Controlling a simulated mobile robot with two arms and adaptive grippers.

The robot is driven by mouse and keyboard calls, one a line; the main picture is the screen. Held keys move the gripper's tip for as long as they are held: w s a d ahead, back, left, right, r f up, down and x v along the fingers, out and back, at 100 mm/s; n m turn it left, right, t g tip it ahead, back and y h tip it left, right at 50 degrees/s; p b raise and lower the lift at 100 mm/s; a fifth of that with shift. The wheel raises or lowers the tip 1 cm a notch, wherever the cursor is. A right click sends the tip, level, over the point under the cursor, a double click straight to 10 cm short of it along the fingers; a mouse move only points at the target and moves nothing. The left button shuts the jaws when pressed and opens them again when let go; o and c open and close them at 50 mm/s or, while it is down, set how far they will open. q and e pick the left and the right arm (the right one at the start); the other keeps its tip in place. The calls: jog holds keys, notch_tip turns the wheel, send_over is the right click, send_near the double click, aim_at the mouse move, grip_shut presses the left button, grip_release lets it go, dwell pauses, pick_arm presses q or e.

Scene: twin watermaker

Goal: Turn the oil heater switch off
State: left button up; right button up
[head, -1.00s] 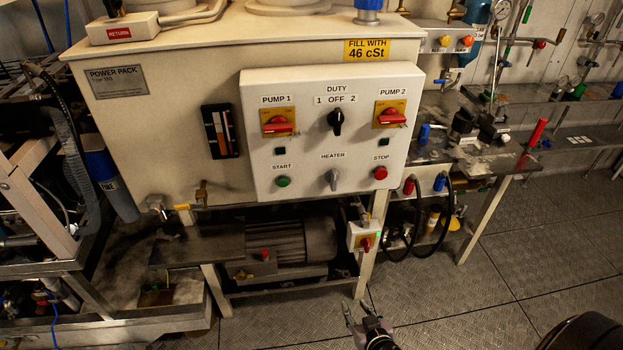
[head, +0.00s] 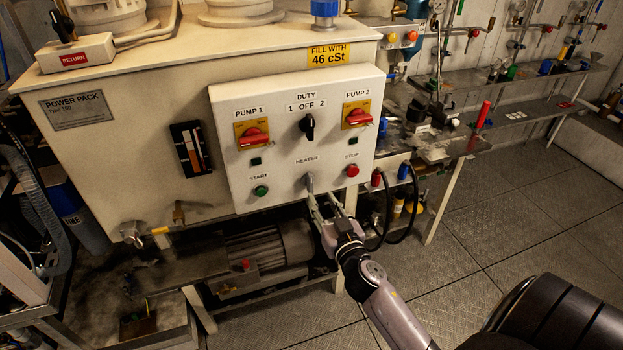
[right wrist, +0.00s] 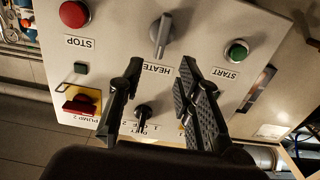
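The heater switch (head: 309,181) is a small grey rotary knob under the HEATER label on the white control panel (head: 227,190), between the green START button and the red STOP button. My right gripper (head: 322,199) is open just below and in front of it. In the right wrist view, which looks upside down, the grey heater knob (right wrist: 161,36) lies beyond the open fingertips of my right gripper (right wrist: 161,66), roughly between their lines. Its bar stands close to vertical there. The fingers look apart from it and hold nothing. My left gripper is not in view.
The green START button (head: 261,190) and red STOP button (head: 352,171) flank the knob. The black DUTY knob (head: 308,126) and red PUMP 1 (head: 254,136) and PUMP 2 (head: 357,117) switches sit above. Black hoses (head: 412,205) hang at right.

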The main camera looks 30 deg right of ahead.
aim_at(311, 182)
jog(key=p+x, duration=0.1)
jog(key=x, duration=0.7)
jog(key=shift+w, duration=0.15)
grip_shut()
